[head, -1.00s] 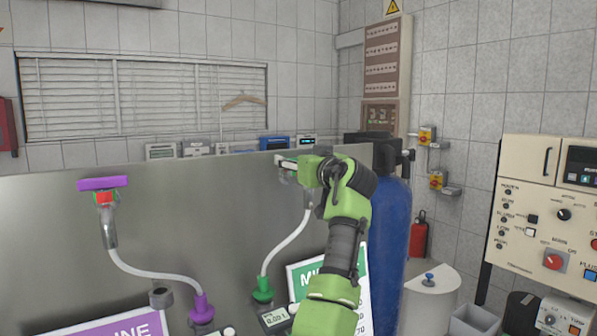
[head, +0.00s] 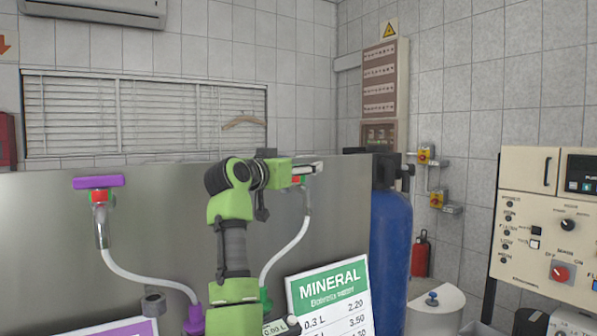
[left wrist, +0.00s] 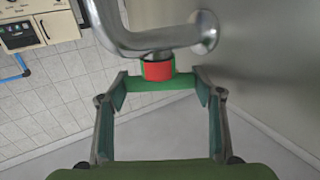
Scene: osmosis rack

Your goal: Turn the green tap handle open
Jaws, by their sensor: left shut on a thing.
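The green tap with its red and green collar (head: 298,180) is on the steel panel (head: 150,220), mostly hidden in the head view by my left gripper (head: 308,170). In the left wrist view the green handle (left wrist: 160,84) is a bar below the red collar (left wrist: 158,70). My left gripper (left wrist: 161,90) is shut on this bar, one finger at each end. The metal tap pipe (left wrist: 165,38) passes above the bar, which lies roughly along it, and meets the panel at the right. My right gripper is in neither view.
A second tap with a purple handle (head: 98,182) is at the left of the panel. A white hose (head: 288,245) hangs below the green tap. The MINERAL sign (head: 330,295) is below right. A blue tank (head: 390,235) stands right of the panel.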

